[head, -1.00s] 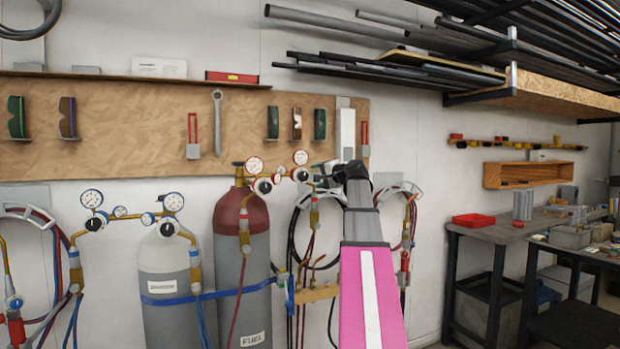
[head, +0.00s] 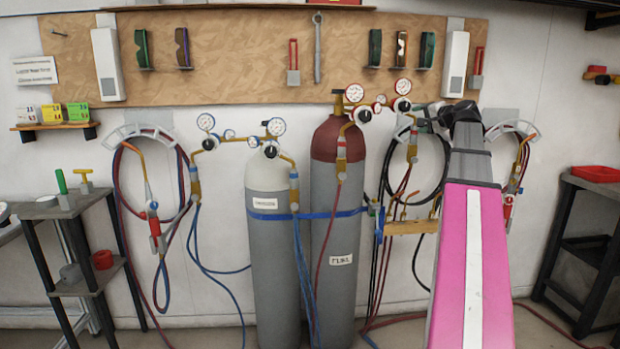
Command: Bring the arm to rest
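My arm shows at the right of the head view as a pink and white link reaching up and forward. At its far end a dark part, where my gripper (head: 447,113) is, shows in front of the wall beside the red-topped cylinder's gauges. It is small and mostly hidden behind my arm's wrist, so I cannot make out its fingers or anything held in them.
A grey cylinder (head: 272,250) and a red-topped cylinder (head: 336,235) stand strapped at the wall. Hoses hang on a left holder (head: 140,133) and a right holder (head: 512,128). A small stand (head: 85,270) is at left, a dark workbench (head: 585,240) at right.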

